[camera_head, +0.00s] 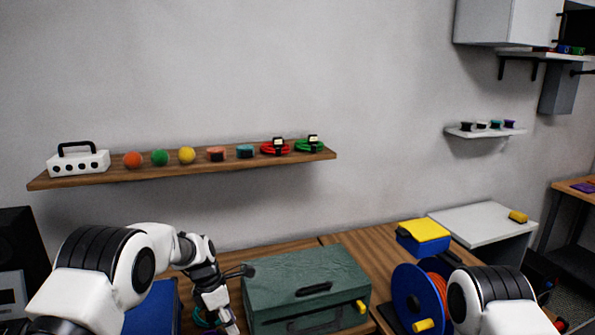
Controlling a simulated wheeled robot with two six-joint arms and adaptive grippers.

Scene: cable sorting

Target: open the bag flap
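A dark green bag (318,275) stands on the wooden table. It has a dark handle on its textured top, another handle on its front and a yellow tab at its right front. Its top flap looks shut and lies flat. My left gripper (228,284) is at the left side of the bag, with a dark finger near the bag's upper left edge. I cannot tell whether it touches the bag or how far its fingers are apart. My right arm comes in at the lower right, and its gripper is out of view.
A blue cable reel (408,291) with orange cable stands right of the bag. A blue and yellow box (424,238) is behind it. A blue item (153,308) is partly hidden by my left arm. A wall shelf (190,173) holds balls and cable coils.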

